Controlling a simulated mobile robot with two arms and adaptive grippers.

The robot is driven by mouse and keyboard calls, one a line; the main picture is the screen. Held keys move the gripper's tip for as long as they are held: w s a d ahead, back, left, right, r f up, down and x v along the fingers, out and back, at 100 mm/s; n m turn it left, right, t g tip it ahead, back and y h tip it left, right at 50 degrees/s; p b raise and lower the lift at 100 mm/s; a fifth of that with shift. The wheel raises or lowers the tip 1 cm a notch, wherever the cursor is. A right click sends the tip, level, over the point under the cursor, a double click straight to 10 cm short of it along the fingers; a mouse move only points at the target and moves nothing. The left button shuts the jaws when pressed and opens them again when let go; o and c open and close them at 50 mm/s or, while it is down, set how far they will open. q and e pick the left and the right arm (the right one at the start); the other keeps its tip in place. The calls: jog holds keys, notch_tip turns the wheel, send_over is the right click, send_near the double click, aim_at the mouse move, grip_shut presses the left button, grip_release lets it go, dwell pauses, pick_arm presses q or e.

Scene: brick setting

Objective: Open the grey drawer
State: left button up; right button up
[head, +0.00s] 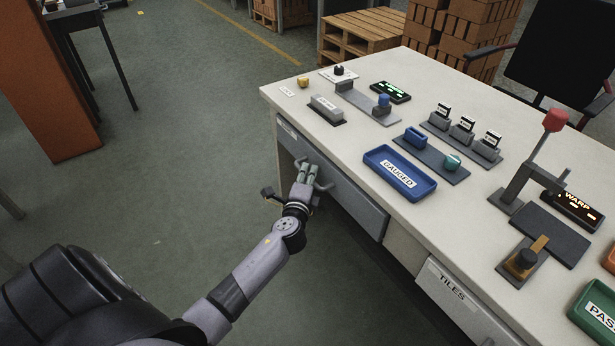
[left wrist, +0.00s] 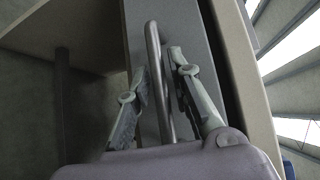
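The grey drawer (head: 350,197) is under the left part of the white table, and its front looks flush or nearly flush with the table. Its bar handle (head: 326,186) is partly hidden by my left gripper (head: 309,169) in the head view. In the left wrist view, the metal handle bar (left wrist: 153,45) runs between the two fingers of my left gripper (left wrist: 157,64). The fingers are apart, with gaps visible on both sides of the bar. A dark gap shows beside the drawer front (left wrist: 190,25). My right gripper is not in view.
The white tabletop (head: 410,240) holds a blue tray (head: 377,166), switch blocks, a red-knobbed lever (head: 552,122) and a green tray (head: 592,318). A second drawer marked TILES (head: 460,300) is at the right.

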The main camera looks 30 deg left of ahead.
pick_arm(q)
grip_shut()
dwell(0.7)
